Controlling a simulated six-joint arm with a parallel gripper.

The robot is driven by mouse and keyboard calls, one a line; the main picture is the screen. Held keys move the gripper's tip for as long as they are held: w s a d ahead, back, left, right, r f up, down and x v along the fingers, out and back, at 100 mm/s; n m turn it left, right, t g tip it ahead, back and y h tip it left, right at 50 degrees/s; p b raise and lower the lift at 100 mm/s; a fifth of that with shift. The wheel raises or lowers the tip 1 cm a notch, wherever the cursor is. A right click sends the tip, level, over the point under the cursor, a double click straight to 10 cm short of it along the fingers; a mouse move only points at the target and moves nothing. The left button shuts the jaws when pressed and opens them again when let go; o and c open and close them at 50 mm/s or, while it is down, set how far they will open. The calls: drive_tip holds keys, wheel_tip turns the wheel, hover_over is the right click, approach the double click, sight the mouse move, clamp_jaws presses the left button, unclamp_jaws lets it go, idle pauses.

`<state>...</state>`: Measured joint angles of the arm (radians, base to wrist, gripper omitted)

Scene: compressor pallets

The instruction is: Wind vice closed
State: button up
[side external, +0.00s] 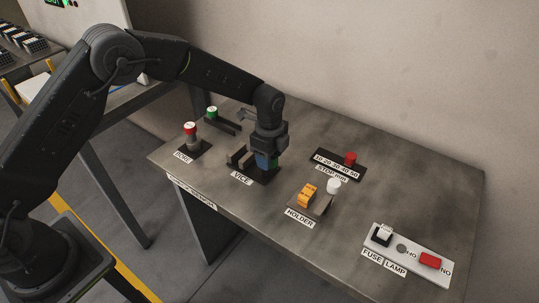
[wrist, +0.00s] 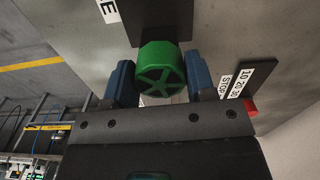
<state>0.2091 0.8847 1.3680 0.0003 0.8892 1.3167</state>
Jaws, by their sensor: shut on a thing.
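The vice (side external: 238,157) stands on the metal bench behind its VICE label; its dark jaws show to the left of my gripper (side external: 265,163). My gripper is low over the vice's right end, pointing down. In the wrist view, a round green spoked handwheel (wrist: 161,72) sits between the blue fingers of my gripper (wrist: 160,82). The fingers are shut on the wheel from both sides. In the side view my gripper hides the wheel, and I cannot tell how wide the vice jaws stand.
A red-topped post (side external: 190,132) stands left by the BORE label, with a green-capped part (side external: 212,112) behind. Right are a stop scale with a red block (side external: 350,158), a holder with an orange piece (side external: 308,194), a white knob (side external: 334,185) and a fuse and lamp panel (side external: 402,262).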

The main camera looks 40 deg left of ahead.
drive_tip(key=shift+m, duration=1.1)
drive_tip(key=o, duration=0.9)
drive_tip(key=shift+r, duration=0.1)
wheel_tip(320, 180, up, 14)
drive_tip(key=shift+f, duration=0.15)
